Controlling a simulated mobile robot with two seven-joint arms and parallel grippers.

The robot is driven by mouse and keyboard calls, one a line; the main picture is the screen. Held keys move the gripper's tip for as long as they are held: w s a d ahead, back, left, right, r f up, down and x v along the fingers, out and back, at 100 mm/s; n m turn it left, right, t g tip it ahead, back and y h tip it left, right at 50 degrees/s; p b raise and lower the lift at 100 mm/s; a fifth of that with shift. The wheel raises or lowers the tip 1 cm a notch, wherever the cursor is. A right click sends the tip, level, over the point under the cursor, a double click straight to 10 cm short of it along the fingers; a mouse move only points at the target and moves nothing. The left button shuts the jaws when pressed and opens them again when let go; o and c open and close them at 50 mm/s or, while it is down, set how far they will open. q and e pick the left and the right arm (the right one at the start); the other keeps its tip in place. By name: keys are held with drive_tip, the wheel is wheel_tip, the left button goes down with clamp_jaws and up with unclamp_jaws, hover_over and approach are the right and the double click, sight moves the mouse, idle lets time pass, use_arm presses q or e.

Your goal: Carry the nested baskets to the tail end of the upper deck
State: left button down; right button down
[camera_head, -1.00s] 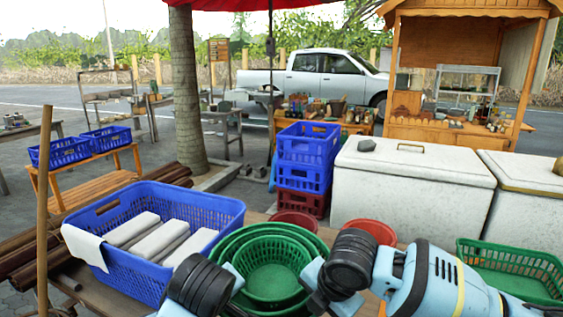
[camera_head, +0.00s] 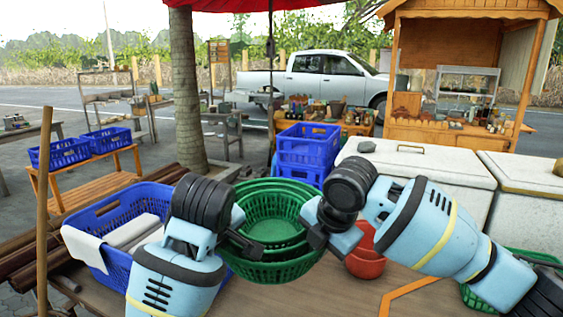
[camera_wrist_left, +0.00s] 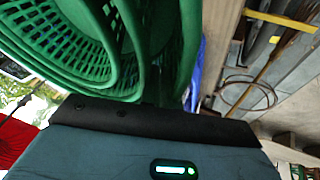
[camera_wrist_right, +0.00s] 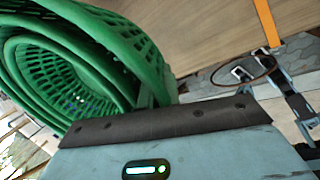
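The nested green baskets (camera_head: 272,218) are held up between my two grippers, above the wooden table (camera_head: 300,300), tilted toward the head camera. My left gripper (camera_head: 243,245) is at their left rim and my right gripper (camera_head: 318,236) at their right rim; both appear shut on the rims. The fingertips are largely hidden. The rims show close against the gripper in the left wrist view (camera_wrist_left: 130,50) and the right wrist view (camera_wrist_right: 120,60). An orange line (camera_head: 410,289) marks the table right of the baskets. I cannot tell which surface is the upper deck.
A blue basket (camera_head: 110,262) with white bundles stands left, partly behind my left arm. A red bowl (camera_head: 367,264) stands right of the baskets. Another green basket (camera_head: 478,299) is at the far right, mostly hidden by my right arm. The table's front middle is clear.

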use_arm(q)
drive_tip(key=shift+w+r, duration=0.15)
drive_tip(key=shift+r, duration=0.2)
use_arm(e)
drive_tip(key=shift+w+r, duration=0.15)
drive_tip(key=shift+r, duration=0.15)
use_arm(q)
drive_tip(key=shift+w, duration=0.1)
